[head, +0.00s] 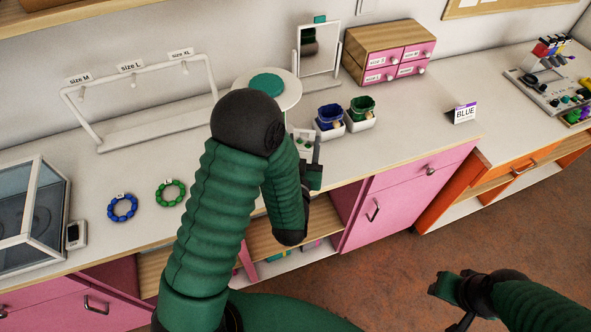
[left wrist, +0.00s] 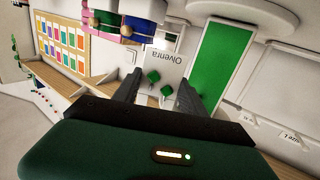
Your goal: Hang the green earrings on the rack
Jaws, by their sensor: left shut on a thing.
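A white card (left wrist: 168,65) marked "Olvenra" carries two green earrings (left wrist: 153,76) in the left wrist view. My left gripper (left wrist: 160,88) is shut on this card, with a finger on each side of its lower part. In the head view the card (head: 303,138) shows small beside my left gripper (head: 316,150), partly behind my own arm. A white rack (head: 140,88) with hooks labelled size M, L and XL stands at the back left, apart from the gripper. Its hooks look empty. My right gripper (head: 447,304) is open and empty over the floor.
A mirror (head: 318,50) and a round stand with a green disc (head: 267,83) stand behind the arm. Blue (head: 330,116) and green (head: 362,107) bead bags sit in white trays. Blue (head: 122,208) and green (head: 170,193) bracelets lie by a glass case (head: 35,220).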

